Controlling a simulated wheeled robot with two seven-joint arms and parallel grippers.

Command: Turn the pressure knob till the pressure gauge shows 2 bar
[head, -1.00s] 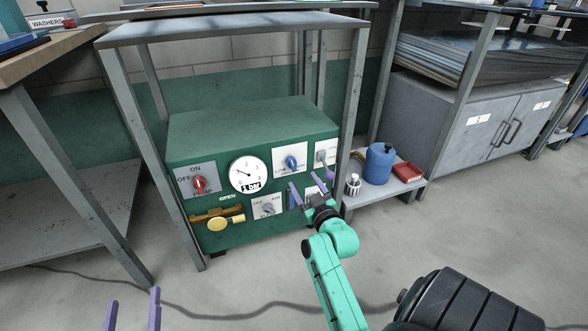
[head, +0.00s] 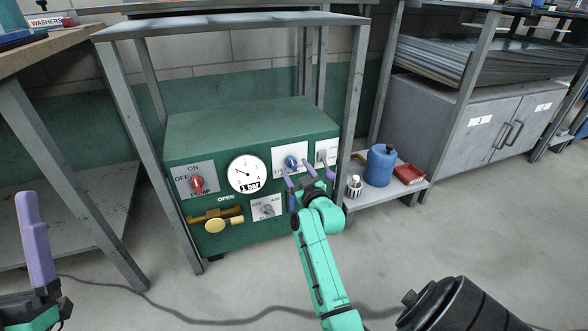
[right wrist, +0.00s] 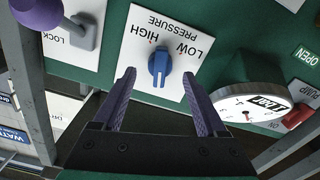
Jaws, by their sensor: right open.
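The blue pressure knob (head: 291,162) is on a white plate on the green panel. The right wrist view shows this knob (right wrist: 160,66) with the words LOW, HIGH and PRESSURE. My right gripper (head: 299,173) is open in front of it; its fingertips (right wrist: 158,76) are apart on either side of the knob, with no clear contact. The round white pressure gauge (head: 248,173) is left of the knob, its label reading 1 bar; the gauge (right wrist: 246,100) also shows in the right wrist view. My left gripper (head: 38,245) shows one purple finger at the lower left; its opening is unclear.
The panel also carries a red pump switch (head: 197,183), a brass valve (head: 215,223) and a small air switch (head: 267,209). Grey frame posts (head: 345,110) stand around the box. A blue can (head: 380,165) and a red tray (head: 408,173) are on a low shelf to the right.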

